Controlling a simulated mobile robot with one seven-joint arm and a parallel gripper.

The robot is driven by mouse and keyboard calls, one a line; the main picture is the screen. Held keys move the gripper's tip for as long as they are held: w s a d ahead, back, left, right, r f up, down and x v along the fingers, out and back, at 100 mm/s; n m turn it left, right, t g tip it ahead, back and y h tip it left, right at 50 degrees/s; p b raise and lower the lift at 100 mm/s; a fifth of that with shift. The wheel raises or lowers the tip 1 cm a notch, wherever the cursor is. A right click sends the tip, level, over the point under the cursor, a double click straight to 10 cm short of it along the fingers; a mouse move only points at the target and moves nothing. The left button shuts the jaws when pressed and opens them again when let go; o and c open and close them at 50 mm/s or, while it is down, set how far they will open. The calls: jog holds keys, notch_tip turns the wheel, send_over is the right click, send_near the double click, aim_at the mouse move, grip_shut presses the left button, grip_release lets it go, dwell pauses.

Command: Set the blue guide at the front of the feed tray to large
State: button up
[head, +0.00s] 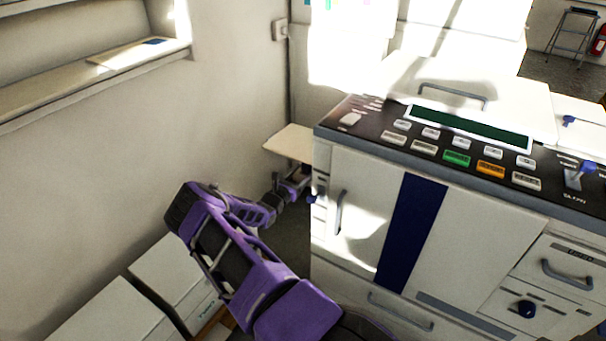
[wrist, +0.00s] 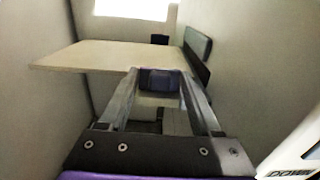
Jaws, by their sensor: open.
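The feed tray (head: 289,142) is a cream board sticking out from the left side of the white machine. It also shows in the wrist view (wrist: 90,57). A dark blue block (wrist: 160,81), which looks like the blue guide, sits at the tray's near edge in the wrist view. My gripper (wrist: 162,76) is open, with one finger on each side of this block. I cannot tell whether the fingers touch it. In the head view my gripper (head: 299,179) is small, just below the tray, and the guide cannot be made out. The guide's size marks are not readable.
The machine (head: 360,190) stands right of my gripper, with a dark button panel (head: 450,150) on top. A small dark block (wrist: 160,39) is at the tray's far side, beside a grey upright plate (wrist: 198,43). A wall (head: 150,150) is at left, with white boxes (head: 110,315) below.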

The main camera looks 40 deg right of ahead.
grip_shut()
dwell(0.4)
dwell(1.1)
